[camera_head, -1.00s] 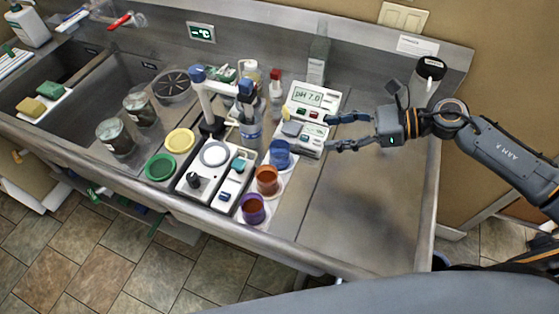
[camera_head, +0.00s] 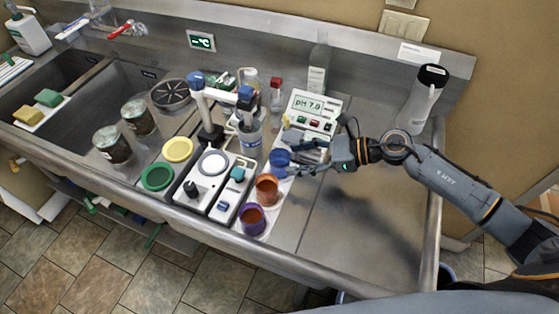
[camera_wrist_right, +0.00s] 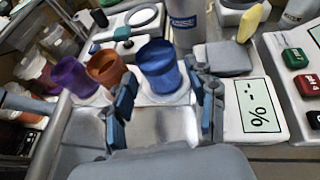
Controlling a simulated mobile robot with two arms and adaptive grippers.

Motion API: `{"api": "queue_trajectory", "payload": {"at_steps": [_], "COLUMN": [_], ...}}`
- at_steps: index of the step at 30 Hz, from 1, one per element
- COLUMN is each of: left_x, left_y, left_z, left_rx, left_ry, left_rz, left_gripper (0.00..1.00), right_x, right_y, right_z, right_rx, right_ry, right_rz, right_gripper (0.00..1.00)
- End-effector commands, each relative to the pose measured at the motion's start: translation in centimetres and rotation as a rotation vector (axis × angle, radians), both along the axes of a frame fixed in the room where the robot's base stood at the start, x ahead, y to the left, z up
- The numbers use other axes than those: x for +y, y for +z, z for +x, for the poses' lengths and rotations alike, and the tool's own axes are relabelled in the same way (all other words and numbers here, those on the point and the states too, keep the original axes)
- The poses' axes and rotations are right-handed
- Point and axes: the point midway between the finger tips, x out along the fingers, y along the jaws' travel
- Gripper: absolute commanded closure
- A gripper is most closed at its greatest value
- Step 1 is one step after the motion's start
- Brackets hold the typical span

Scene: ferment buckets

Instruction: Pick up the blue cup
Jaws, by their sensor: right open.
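The blue cup (camera_head: 279,158) stands upright on a white mat, at the back of a row with the orange cup (camera_head: 267,189) and the purple cup (camera_head: 252,219). My right gripper (camera_head: 298,157) is open just to the right of the blue cup, low over the counter. In the right wrist view the blue cup (camera_wrist_right: 158,70) stands ahead, between the spread fingers of my right gripper (camera_wrist_right: 166,105), and nothing is held. Whether a finger touches the cup cannot be told. My left gripper is not in view.
The pH meter (camera_head: 313,108) stands behind my right gripper. A bottle (camera_head: 250,140) and a device with a round plate (camera_head: 212,163) are left of the cups. The steel counter (camera_head: 340,225) at the right front is clear.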

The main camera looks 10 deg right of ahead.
Motion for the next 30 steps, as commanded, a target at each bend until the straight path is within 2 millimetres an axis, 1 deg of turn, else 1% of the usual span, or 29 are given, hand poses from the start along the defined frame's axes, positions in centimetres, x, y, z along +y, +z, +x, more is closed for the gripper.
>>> {"api": "queue_trajectory", "payload": {"at_steps": [3, 6, 10, 14, 20, 21, 23, 24, 25, 30], "left_x": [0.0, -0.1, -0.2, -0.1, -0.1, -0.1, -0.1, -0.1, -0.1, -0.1], "left_y": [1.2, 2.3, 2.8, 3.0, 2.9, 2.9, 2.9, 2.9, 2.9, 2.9], "left_z": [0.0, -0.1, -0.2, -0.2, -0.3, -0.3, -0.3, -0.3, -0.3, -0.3], "left_rx": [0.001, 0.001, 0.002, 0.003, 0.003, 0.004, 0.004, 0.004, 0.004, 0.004], "left_ry": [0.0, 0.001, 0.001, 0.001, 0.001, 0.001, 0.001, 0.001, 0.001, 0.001], "left_rz": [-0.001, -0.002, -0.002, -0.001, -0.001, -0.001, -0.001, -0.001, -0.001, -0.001], "left_gripper": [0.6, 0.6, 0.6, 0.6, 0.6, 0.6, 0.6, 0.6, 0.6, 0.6], "right_x": [1.1, 2.5, 3.9, 4.5, 4.4, 4.4, 4.4, 4.4, 4.4, 4.4], "right_y": [0.0, -0.5, -1.4, -1.9, -2.0, -2.0, -2.0, -2.0, -2.0, -2.0], "right_z": [0.3, 0.8, 1.4, 1.6, 1.6, 1.6, 1.6, 1.6, 1.6, 1.6], "right_rx": [0.003, 0.002, 0.001, 0.001, 0.0, 0.0, 0.001, 0.001, 0.001, 0.001], "right_ry": [-0.001, -0.001, -0.001, 0.0, 0.0, 0.0, 0.0, 0.0, 0.0, 0.0], "right_rz": [0.004, 0.005, 0.004, 0.0, -0.001, 0.0, 0.0, 0.0, 0.0, 0.0], "right_gripper": [0.43, 0.43, 0.43, 0.43, 0.43, 0.52, 0.64, 0.72, 0.75, 0.75]}}
